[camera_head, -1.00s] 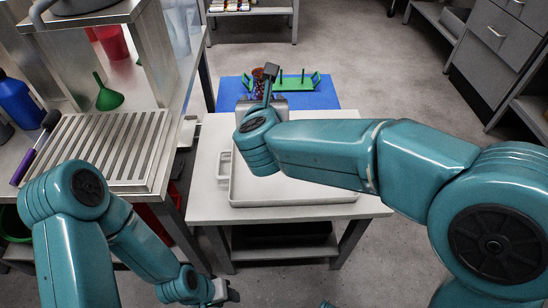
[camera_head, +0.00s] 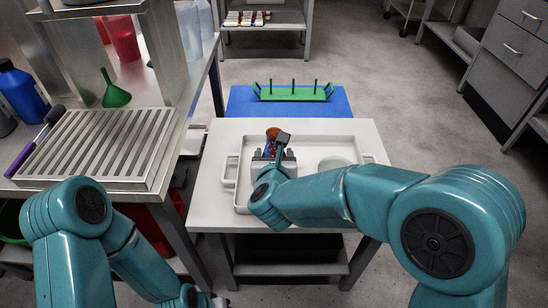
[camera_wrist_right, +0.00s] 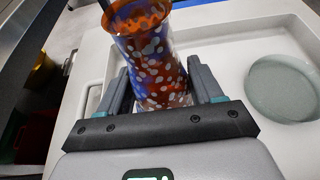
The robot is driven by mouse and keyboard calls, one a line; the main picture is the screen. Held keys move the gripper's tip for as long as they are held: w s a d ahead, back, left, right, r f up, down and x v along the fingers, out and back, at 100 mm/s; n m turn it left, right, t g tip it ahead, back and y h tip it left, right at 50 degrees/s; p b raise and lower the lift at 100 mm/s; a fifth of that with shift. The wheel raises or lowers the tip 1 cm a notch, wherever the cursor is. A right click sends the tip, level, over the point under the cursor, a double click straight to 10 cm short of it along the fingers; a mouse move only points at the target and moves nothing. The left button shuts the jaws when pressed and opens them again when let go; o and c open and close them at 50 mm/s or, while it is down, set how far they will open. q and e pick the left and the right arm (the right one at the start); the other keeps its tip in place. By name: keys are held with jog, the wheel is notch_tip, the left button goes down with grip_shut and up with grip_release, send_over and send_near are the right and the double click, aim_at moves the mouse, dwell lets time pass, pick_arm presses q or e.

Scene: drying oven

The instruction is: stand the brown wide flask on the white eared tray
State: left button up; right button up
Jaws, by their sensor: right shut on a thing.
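The brown flask (camera_head: 272,133) is mottled orange-brown and blue with pale spots and has a flared rim. It shows upright or slightly tilted in the right wrist view (camera_wrist_right: 150,50). My right gripper (camera_head: 273,153) is shut on it, one finger on each side. The flask is over the left back part of the white eared tray (camera_head: 325,146). I cannot tell whether its base, hidden by the gripper, touches the tray floor. My left gripper (camera_head: 217,301) is mostly cut off at the bottom edge, and its jaws cannot be made out.
A round pale glass dish (camera_wrist_right: 284,88) lies on the tray's right part. A green rack with pegs (camera_head: 292,91) stands on a blue mat (camera_head: 240,101) behind the tray. A slatted metal grate (camera_head: 95,145) and a green funnel (camera_head: 114,95) are on the left bench.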

jog(key=o, duration=1.3)
jog(key=shift+f, duration=0.1)
jog(key=shift+c, duration=0.2)
jog(key=shift+r, duration=0.2)
jog(key=p+v, duration=0.1)
jog(key=v, duration=1.1)
jog(key=shift+p, duration=0.4)
